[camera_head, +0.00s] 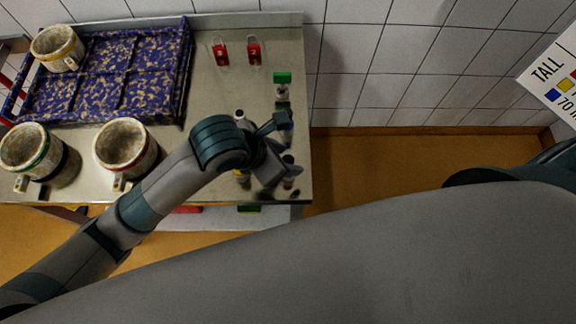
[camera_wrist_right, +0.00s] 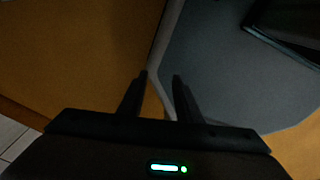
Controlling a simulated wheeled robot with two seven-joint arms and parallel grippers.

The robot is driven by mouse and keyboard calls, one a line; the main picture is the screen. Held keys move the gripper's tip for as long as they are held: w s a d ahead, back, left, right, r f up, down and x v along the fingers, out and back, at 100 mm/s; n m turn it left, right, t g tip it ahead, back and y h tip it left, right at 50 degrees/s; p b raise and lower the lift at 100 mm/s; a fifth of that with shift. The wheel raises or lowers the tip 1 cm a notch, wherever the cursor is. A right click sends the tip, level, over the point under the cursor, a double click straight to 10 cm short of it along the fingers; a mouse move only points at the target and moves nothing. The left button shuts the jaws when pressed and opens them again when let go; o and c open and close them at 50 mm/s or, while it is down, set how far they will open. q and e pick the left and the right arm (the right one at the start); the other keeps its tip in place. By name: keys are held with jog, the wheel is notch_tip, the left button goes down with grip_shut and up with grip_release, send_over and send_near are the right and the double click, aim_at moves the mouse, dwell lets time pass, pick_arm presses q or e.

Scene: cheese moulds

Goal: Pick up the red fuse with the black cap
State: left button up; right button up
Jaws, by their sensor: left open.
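I cannot make out a red fuse with a black cap in the head view. Several small upright pieces stand at the right end of the grey table, among them a green-topped one (camera_head: 282,79), a dark-topped one (camera_head: 239,115) and another dark-topped one (camera_head: 290,161). My left gripper (camera_head: 276,158) is over this group and hides part of it. It is open, and I see nothing held in it. My right gripper (camera_wrist_right: 160,77) shows in the right wrist view, its two dark fingers apart with nothing between them.
A blue patterned crate (camera_head: 185,65) stands left. One mug (camera_head: 56,48) is at the crate's corner; two more, one (camera_head: 30,150) and another (camera_head: 122,150), stand in front. A tiled wall borders the back.

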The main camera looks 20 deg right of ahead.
pick_arm(q)
jog(key=shift+d+f, duration=0.1)
jog(key=shift+f, duration=0.05)
pick_arm(e)
jog(key=shift+d+r, duration=0.1)
jog(key=shift+d, duration=0.35)
pick_arm(q)
jog(key=shift+w+d+f+p, duration=0.1)
jog(key=shift+d+f+p, duration=0.15)
jog(key=shift+f+p, duration=0.25)
jog(key=p+x, duration=0.1)
jog(key=x, duration=0.1)
jog(key=shift+d+f+p, duration=0.15)
jog(key=shift+f+p, duration=0.15)
jog(key=shift+f, duration=0.05)
jog(key=shift+w+d+f, duration=0.1)
jog(key=shift+d+f, duration=0.2)
jog(key=shift+f, duration=0.3)
pick_arm(e)
notch_tip(320, 180, up, 3)
jog(key=shift+f, duration=0.2)
pick_arm(q)
jog(key=shift+c, duration=0.5)
pick_arm(e)
jog(key=shift+a, duration=0.2)
pick_arm(q)
grip_shut()
